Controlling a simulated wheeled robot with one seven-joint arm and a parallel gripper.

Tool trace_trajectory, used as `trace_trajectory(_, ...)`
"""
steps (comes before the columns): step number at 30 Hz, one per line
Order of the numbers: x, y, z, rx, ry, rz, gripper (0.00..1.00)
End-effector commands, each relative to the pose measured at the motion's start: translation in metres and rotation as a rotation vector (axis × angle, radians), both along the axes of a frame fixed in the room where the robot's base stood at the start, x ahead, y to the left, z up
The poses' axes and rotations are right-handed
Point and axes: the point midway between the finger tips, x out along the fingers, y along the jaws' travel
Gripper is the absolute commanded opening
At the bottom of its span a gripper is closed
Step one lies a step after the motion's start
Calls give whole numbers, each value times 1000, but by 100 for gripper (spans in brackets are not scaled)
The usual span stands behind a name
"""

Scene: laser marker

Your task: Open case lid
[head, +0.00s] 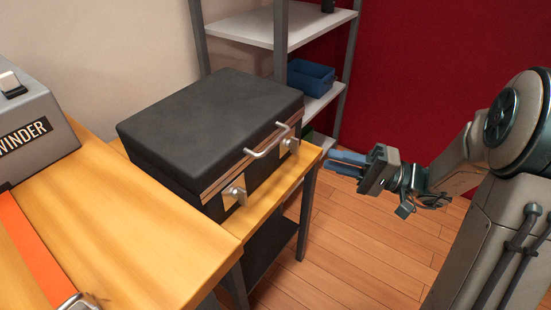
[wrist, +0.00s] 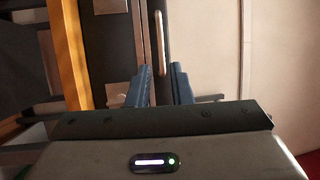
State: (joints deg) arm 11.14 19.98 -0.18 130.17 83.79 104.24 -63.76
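A black case (head: 210,125) with a closed lid lies on a small wooden table (head: 313,156). Its front has a metal strip, a silver handle (head: 267,145) and two latches, one at the left (head: 236,191) and one at the right (head: 291,143). My gripper (head: 346,163) is to the right of the case, apart from it, with blue fingers pointing toward it. In the wrist view my gripper (wrist: 166,72) is open and empty, and the case's handle (wrist: 159,43) shows beyond the fingertips.
A grey winder machine (head: 38,125) and an orange strip (head: 32,245) are on the wooden bench (head: 130,235) at the left. A shelf rack (head: 285,40) with a blue bin (head: 311,76) stands behind the case. The floor (head: 350,235) before the small table is clear.

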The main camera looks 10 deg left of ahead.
Motion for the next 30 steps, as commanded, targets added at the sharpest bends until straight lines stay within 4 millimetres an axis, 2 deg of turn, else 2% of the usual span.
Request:
trace_trajectory(4,4,4,-2,24,-11,-16,19)
trace_trajectory(8,3,22,2,24,-13,-12,19)
trace_trajectory(21,2,110,17,22,-11,-11,19)
trace_trajectory(25,3,125,20,22,-10,-12,19)
trace_trajectory(30,3,133,22,20,-9,-14,19)
